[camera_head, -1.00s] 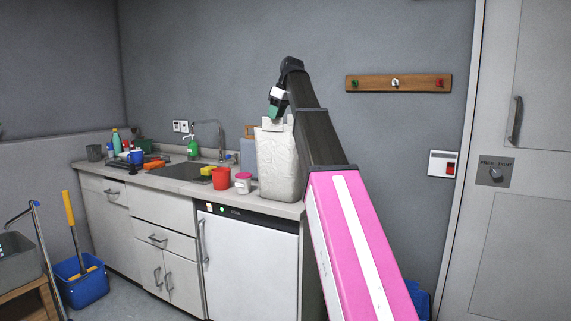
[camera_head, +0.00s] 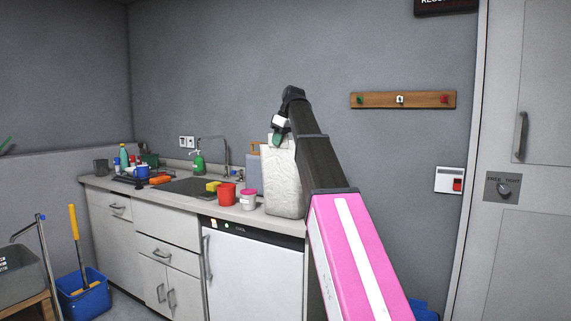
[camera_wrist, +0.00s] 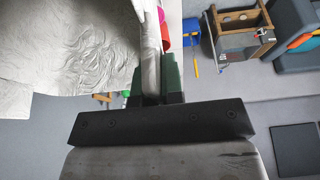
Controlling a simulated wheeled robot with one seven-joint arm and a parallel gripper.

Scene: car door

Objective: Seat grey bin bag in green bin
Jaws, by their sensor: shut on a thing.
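The grey bin bag is a pale, crumpled, upright bag (camera_head: 284,185) hanging under my gripper (camera_head: 279,136) in the head view, overlapping the right end of the counter. I cannot tell whether its bottom touches the counter. In the wrist view the wrinkled bag (camera_wrist: 65,45) fills the upper left. There a narrow fold of it runs down between the green fingertips of my gripper (camera_wrist: 152,82), which are shut on it. I cannot make out a green bin in either view.
The counter (camera_head: 165,196) holds a sink, a red mug (camera_head: 227,194), a pink-and-white jar (camera_head: 248,199) and a green soap bottle (camera_head: 198,163). A blue bucket (camera_head: 85,297) stands on the floor at left. A door (camera_head: 530,250) is at right.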

